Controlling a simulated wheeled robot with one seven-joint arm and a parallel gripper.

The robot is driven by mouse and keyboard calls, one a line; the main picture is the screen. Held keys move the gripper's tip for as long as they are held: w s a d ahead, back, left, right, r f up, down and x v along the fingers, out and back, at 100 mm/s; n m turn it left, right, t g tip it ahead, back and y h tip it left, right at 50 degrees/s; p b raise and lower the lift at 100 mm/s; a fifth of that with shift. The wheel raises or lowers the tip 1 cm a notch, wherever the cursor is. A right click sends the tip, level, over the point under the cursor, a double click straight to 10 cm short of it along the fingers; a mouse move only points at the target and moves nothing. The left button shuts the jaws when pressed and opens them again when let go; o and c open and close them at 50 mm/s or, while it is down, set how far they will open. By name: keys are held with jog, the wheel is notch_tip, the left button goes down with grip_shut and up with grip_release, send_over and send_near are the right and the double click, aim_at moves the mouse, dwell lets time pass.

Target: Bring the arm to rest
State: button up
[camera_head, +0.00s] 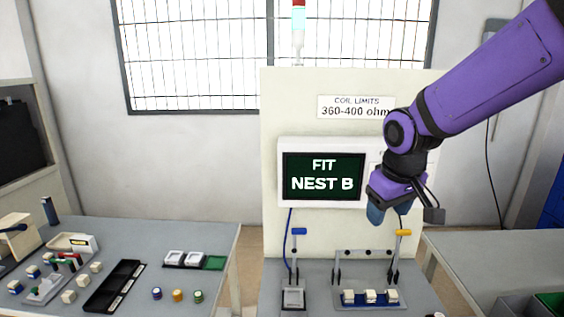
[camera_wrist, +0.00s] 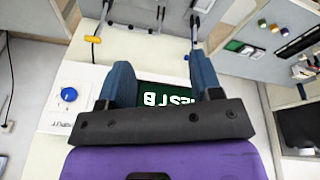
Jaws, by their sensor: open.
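My purple arm (camera_head: 490,70) reaches in from the upper right. My gripper (camera_head: 376,214) hangs in front of the right part of the panel, above the bench fixtures and clear of them. In the wrist view the two blue fingers of my gripper (camera_wrist: 160,70) stand wide apart with nothing between them. The screen (camera_head: 323,176) reads "FIT NEST B". It shows upside down behind the fingers in the wrist view (camera_wrist: 165,97).
Below stand a small fixture (camera_head: 293,298) with a blue-handled clamp (camera_head: 299,232) and a wider fixture (camera_head: 372,307) with a yellow-handled clamp (camera_head: 403,233). The left table (camera_head: 215,235) holds a black tray (camera_head: 114,286) and several small parts. A green bin (camera_head: 550,303) stands at right.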

jog(key=s+d+r+m+t, duration=0.1)
jog(key=s+d+r, duration=0.3)
jog(key=s, duration=0.6)
jog(key=s+d+r+m+t, duration=0.1)
jog(key=s+d+r+m, duration=0.2)
jog(key=s, duration=0.7)
jog(key=shift+d+r, duration=0.95)
jog(key=shift+d, duration=0.2)
